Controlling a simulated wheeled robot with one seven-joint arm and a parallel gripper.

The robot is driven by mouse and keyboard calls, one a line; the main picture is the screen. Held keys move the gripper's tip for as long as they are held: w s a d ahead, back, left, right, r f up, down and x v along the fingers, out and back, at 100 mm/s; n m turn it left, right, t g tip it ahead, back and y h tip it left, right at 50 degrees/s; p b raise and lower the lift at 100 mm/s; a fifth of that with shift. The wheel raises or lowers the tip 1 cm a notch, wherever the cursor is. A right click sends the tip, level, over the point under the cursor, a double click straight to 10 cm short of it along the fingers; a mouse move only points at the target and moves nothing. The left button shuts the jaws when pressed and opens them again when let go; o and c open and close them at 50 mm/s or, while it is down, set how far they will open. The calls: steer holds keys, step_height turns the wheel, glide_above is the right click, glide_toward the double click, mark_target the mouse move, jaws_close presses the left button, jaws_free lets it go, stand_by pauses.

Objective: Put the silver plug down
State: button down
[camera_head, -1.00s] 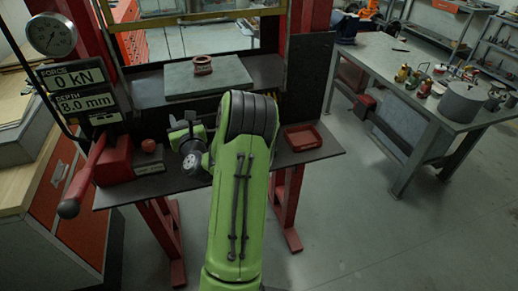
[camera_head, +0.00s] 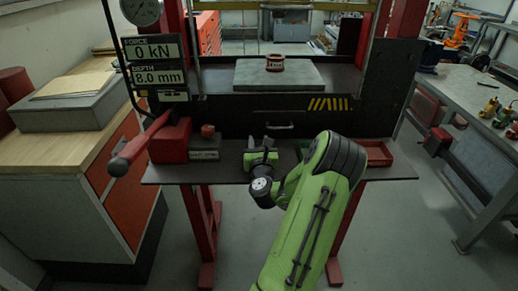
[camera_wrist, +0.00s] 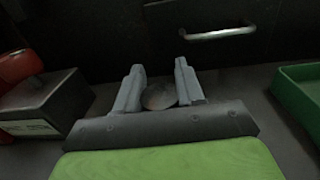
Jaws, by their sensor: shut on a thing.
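My gripper (camera_wrist: 159,88) is shut on the silver plug (camera_wrist: 159,97), a dull grey rounded piece between the two fingers in the wrist view. Only its rounded end shows; the gripper body hides the rest. In the head view my gripper (camera_head: 260,146) is over the dark front shelf (camera_head: 225,172), left of my green arm. The plug is too small to make out there. I cannot tell whether it touches the shelf.
A dark block (camera_wrist: 45,104) with a red piece on it lies left of my gripper; a green tray (camera_wrist: 301,90) lies right. The press bed (camera_head: 318,75) carries a reddish ring (camera_head: 275,63). A red tray (camera_head: 378,153) is at the shelf's right. A drawer handle (camera_wrist: 217,33) is ahead.

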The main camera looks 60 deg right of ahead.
steer(key=c, duration=0.7)
jaws_free()
steer(key=b+v, duration=0.7)
steer(key=v, duration=0.1)
steer(key=shift+a, duration=0.15)
steer(key=shift+b+v, duration=0.75)
steer(key=shift+b, duration=0.4)
steer(key=b, duration=0.1)
steer(key=a+b, duration=0.1)
steer(key=shift+s+f+b, duration=0.15)
steer(key=shift+s+b, duration=0.15)
steer(key=shift+b, duration=0.05)
steer(key=shift+s+a+r+b, duration=0.3)
steer(key=shift+a+b, duration=0.2)
steer(key=shift+b, duration=0.25)
